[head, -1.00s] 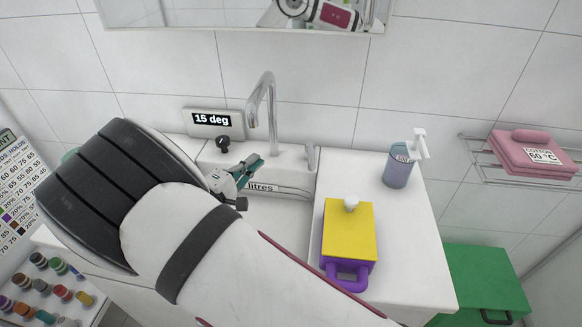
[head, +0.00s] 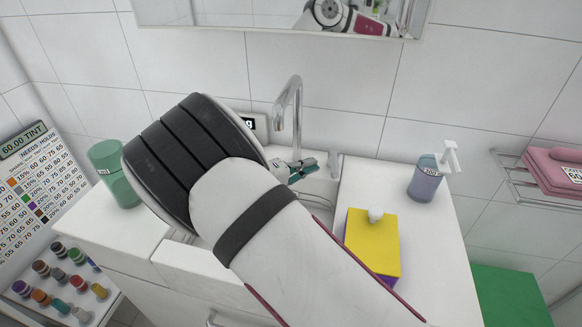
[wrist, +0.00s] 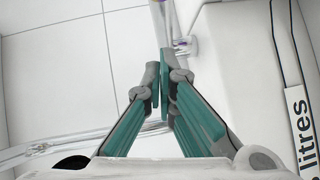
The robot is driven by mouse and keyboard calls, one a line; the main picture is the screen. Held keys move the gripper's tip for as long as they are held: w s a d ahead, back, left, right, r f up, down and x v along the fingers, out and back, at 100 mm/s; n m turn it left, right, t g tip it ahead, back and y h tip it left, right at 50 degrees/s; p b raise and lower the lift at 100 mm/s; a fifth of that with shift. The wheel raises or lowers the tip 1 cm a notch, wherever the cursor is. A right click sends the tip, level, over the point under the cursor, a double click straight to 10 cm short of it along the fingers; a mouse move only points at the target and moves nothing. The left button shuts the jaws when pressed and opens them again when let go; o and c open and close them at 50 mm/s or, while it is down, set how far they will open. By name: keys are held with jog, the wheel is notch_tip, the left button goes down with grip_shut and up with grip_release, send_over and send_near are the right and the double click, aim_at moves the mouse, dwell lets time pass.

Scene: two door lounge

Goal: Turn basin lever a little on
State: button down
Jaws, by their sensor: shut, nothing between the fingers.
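The basin lever (head: 335,166) is a small upright grey-chrome handle on the basin's back ledge, right of the tall chrome tap (head: 290,105). In the wrist view the lever (wrist: 184,46) shows at the top, with a round pivot, just ahead of the fingertips. My gripper (head: 314,166), with teal fingers, is just left of the lever, apart from it in the head view. In the wrist view my gripper (wrist: 159,70) has its tips together with nothing between them. Whether the tips touch the lever is unclear. My arm hides most of the basin.
A yellow-topped purple box (head: 372,244) and a purple soap dispenser (head: 426,180) stand on the counter at right. A green cup (head: 114,172) stands at left. The display (head: 250,124) is mostly hidden behind my arm. Pink towels (head: 556,170) lie on a wall rack.

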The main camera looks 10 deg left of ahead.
aim_at(333, 167)
jog(key=shift+d+f, duration=0.2)
jog(key=shift+d, duration=1)
jog(key=shift+s+d+r+p, duration=0.15)
jog(key=shift+d+p, duration=0.5)
jog(key=shift+p, duration=0.2)
jog(key=shift+s+d+n+t+y+p, duration=0.2)
jog(key=shift+d+n+t+y+p, duration=0.35)
jog(key=shift+d+y+p, duration=0.35)
jog(key=shift+a, duration=0.1)
jog(key=shift+h, duration=0.3)
